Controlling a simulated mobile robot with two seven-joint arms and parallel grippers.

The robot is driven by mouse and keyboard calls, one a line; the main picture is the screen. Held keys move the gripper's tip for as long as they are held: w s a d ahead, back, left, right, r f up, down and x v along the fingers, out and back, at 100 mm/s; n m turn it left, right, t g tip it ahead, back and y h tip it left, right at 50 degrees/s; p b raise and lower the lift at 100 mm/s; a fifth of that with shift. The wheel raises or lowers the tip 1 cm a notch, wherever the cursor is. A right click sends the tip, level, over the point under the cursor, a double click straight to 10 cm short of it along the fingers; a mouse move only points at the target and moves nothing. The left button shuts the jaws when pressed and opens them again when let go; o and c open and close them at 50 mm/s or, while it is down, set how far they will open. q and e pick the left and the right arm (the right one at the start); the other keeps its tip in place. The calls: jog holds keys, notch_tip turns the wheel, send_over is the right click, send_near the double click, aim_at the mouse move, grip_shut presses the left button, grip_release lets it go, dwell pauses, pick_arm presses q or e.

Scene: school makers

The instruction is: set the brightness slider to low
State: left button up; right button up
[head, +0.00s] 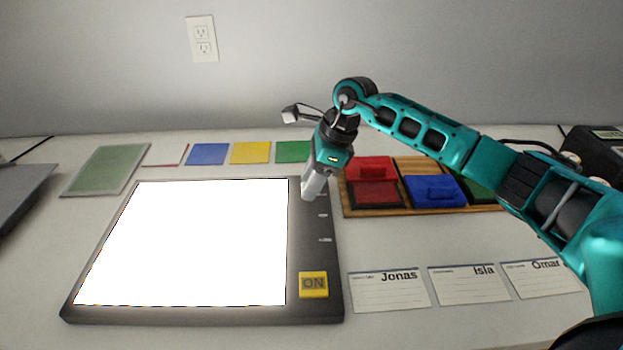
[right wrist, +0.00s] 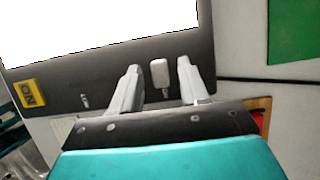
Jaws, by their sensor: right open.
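The light pad (head: 102,235) lies on the table, its white panel glowing. Its dark right strip carries a yellow ON button (head: 313,284) at the near end and small pale marks farther up. My right gripper (head: 308,193) points down over the far part of this strip and hides the slider in the head view. In the right wrist view the pale slider knob (right wrist: 160,73) sits between the two open fingers of my right gripper (right wrist: 158,70), with a gap visible on each side. It is at the end of the strip away from the button. My left gripper is out of view.
A wooden tray (head: 348,207) with red, blue and green blocks stands just right of the pad. Name cards (head: 390,291) lie in front of it. Coloured squares (head: 251,153) and a green-faced panel (head: 105,170) lie behind the pad.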

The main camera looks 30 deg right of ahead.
jog(key=shift+c, duration=0.4)
grip_shut()
